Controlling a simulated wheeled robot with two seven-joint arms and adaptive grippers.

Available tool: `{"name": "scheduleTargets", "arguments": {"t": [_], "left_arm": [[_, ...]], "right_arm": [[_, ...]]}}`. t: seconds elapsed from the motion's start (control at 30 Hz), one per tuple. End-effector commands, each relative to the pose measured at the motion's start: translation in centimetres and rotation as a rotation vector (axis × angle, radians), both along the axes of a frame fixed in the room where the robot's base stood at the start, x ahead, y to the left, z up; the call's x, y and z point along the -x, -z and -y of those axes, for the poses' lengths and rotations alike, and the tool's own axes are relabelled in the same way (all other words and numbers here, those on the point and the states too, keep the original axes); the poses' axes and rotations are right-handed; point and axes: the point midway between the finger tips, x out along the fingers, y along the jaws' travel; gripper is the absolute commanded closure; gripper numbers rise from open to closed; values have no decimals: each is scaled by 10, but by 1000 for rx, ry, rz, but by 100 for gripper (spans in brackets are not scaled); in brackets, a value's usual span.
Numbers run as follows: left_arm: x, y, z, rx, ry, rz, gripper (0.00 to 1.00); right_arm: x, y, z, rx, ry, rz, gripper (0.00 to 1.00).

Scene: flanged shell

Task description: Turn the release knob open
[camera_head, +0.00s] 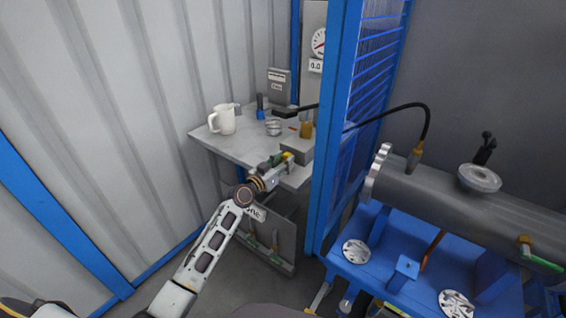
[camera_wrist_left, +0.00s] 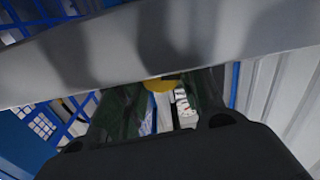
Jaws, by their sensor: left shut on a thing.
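My left gripper (camera_head: 284,159) is at the front edge of the small workbench, beside a grey block (camera_head: 297,150). Its green fingers are shut on a small yellow part, which appears to be the release knob (camera_wrist_left: 160,85). The knob shows between the fingers in the left wrist view, mostly hidden by them and by a pale band across that view. How far the knob is turned cannot be told. My right gripper is not in view.
The workbench (camera_head: 228,146) holds a white jug (camera_head: 222,119), a coiled metal part (camera_head: 273,127) and a brass fitting (camera_head: 306,130). A blue post (camera_head: 334,130) stands just right. A grey flanged shell (camera_head: 440,195) lies on a blue stand farther right.

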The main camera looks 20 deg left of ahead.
Motion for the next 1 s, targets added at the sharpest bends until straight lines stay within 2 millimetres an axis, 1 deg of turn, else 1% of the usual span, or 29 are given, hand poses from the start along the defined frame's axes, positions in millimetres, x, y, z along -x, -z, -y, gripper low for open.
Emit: {"name": "scheduleTargets", "arguments": {"t": [0.43,0.8,0.83,1.0], "left_arm": [[0,-1,0,182,0,-65,86],[0,-1,0,201,0,-71,86],[0,-1,0,201,0,-71,61],[0,-1,0,200,0,-72,41]], "right_arm": [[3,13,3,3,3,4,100],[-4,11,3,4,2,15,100],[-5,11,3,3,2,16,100],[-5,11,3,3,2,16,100]]}}
